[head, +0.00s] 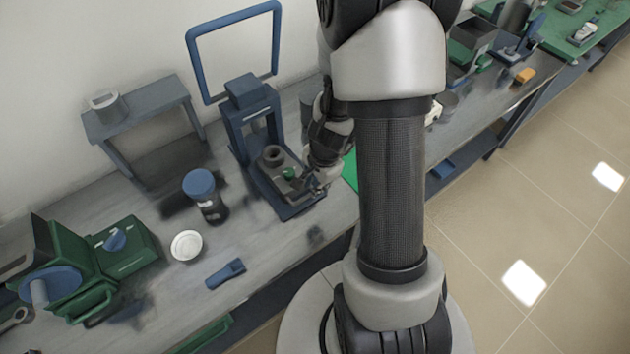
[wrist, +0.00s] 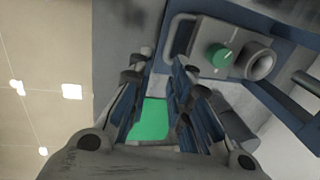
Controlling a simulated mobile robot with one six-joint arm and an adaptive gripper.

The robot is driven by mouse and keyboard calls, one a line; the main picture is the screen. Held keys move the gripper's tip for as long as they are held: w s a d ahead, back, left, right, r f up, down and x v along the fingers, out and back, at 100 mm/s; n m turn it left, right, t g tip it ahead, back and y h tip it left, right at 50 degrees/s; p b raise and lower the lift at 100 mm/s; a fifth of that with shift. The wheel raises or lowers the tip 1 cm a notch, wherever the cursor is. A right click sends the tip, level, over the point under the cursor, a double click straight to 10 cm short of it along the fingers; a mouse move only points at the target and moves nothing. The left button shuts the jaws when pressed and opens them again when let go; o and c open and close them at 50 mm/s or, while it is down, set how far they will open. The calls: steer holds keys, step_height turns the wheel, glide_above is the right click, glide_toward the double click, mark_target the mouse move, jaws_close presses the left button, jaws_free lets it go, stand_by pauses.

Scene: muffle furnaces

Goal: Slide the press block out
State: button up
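The press (head: 240,118) is a blue upright frame on the workbench, with a large blue loop handle above it. The press block (head: 268,165) is grey, with a raised round collar and a green knob, and sits on the press base. In the wrist view the block (wrist: 205,38) is at the upper right, with a grey loop handle (wrist: 173,36) on its left side. My gripper (head: 322,181) is at the front end of the block. In the wrist view its fingers (wrist: 162,80) are apart and empty, just below the handle; I cannot tell whether they touch it.
A blue-capped jar (head: 205,196), a white dish (head: 187,245) and a blue tool (head: 226,273) lie on the bench left of the press. A green machine (head: 110,250) stands far left. A green mat (wrist: 152,120) lies below my fingers. The floor at right is clear.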

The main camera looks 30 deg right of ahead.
steer(key=p+v, duration=0.8)
steer(key=v, duration=0.2)
steer(key=shift+r, duration=0.15)
stand_by(0.4)
stand_by(0.5)
steer(key=v, duration=1.2)
steer(key=shift+w, duration=0.1)
